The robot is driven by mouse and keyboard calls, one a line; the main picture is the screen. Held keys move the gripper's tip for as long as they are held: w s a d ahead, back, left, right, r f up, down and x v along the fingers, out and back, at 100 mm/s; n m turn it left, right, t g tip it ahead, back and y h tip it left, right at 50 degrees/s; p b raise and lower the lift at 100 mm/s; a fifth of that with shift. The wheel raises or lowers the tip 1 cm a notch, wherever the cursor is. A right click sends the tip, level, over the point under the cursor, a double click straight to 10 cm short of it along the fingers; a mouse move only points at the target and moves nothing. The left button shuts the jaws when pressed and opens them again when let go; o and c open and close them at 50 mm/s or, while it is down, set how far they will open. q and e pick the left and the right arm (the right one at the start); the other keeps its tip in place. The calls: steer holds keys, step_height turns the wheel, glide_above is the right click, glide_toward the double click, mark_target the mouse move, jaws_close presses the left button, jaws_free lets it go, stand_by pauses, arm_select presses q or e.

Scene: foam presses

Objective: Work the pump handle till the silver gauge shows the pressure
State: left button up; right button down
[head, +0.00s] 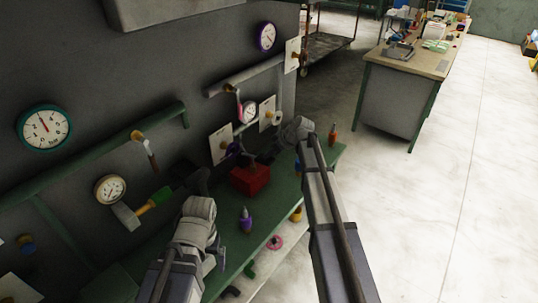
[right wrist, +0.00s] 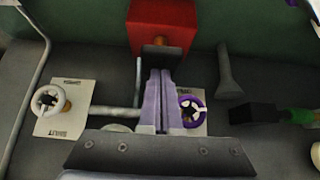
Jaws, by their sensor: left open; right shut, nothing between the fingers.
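The red pump box (head: 250,178) stands on the green bench; it also shows at the top of the right wrist view (right wrist: 165,14). A dark part sits on its near side there; I cannot make out the handle clearly. A small pale-rimmed gauge (head: 249,112), likely the silver one, is on the wall behind the pump; its needle is too small to read. My right gripper (head: 252,158) is close to the box, its lilac fingers (right wrist: 162,76) shut and empty, pointing toward it.
Other gauges are teal (head: 44,129), brass-coloured (head: 109,189) and purple (head: 266,37). A white valve wheel (right wrist: 47,100) and a purple one (right wrist: 190,108) sit before cards. Pipes run along the wall.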

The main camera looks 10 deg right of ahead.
arm_select(q)
step_height(320, 180, down, 10)
steer(key=b, duration=0.9)
steer(key=shift+r+b, duration=0.2)
steer(key=shift+b, duration=0.1)
steer(key=shift+f+b, duration=0.25)
steer(key=shift+b, duration=0.05)
steer(key=shift+s, duration=0.1)
arm_select(e)
step_height(320, 180, down, 6)
steer(key=s+d+t+y, duration=0.1)
steer(key=t, duration=0.1)
steer(key=shift+s+y, duration=0.4)
arm_select(q)
steer(key=shift+f, duration=0.1)
arm_select(e)
steer(key=shift+f, duration=0.1)
